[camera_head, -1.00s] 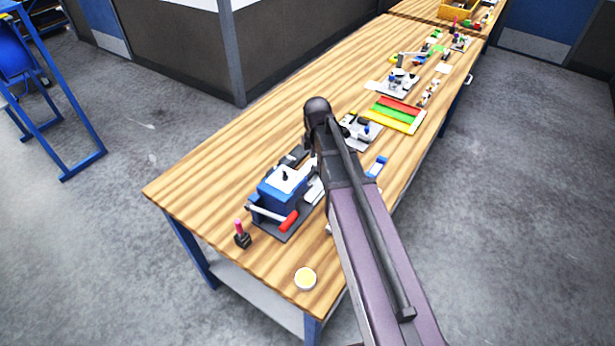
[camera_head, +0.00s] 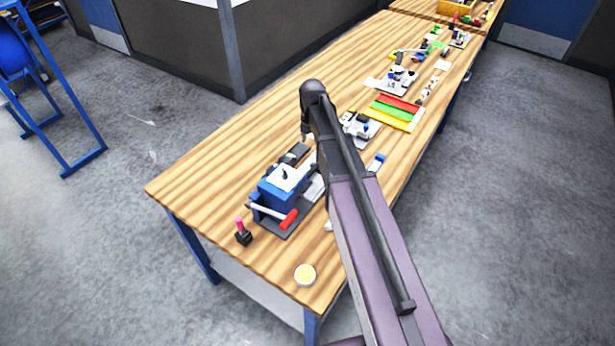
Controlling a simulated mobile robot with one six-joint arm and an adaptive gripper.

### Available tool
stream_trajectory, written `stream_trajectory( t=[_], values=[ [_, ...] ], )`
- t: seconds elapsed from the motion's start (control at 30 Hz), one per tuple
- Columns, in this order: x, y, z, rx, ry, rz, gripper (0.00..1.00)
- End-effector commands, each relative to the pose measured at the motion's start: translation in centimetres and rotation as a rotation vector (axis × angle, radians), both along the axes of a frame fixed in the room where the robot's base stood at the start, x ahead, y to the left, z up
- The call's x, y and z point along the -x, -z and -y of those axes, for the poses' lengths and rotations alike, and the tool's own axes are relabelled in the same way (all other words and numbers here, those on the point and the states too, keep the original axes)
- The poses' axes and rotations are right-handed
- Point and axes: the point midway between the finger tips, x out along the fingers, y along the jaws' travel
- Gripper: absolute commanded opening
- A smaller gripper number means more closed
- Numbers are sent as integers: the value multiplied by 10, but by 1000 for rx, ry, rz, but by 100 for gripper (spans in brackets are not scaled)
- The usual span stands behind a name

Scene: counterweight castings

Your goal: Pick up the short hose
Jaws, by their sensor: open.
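I cannot pick out the short hose for certain in the head view; it may be too small or hidden behind my arm. My arm reaches up over the workbench (camera_head: 215,165) from the lower right. My gripper (camera_head: 306,137) is mostly hidden behind the arm's dark end, with only a small part showing above the bench. It is open, and I see nothing held in it.
A blue and white machine with a red handle (camera_head: 283,190) stands at the near end. Red, yellow and green strips (camera_head: 395,112) lie farther back. The bench's left side is clear.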

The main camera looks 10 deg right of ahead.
Motion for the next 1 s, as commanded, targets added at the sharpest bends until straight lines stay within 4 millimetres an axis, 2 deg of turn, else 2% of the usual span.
stream_trajectory(
  t=[0.27,1.0],
  values=[
    [0,7,0,0,1,0,69],
    [0,62,-1,0,1,0,69]
  ],
)
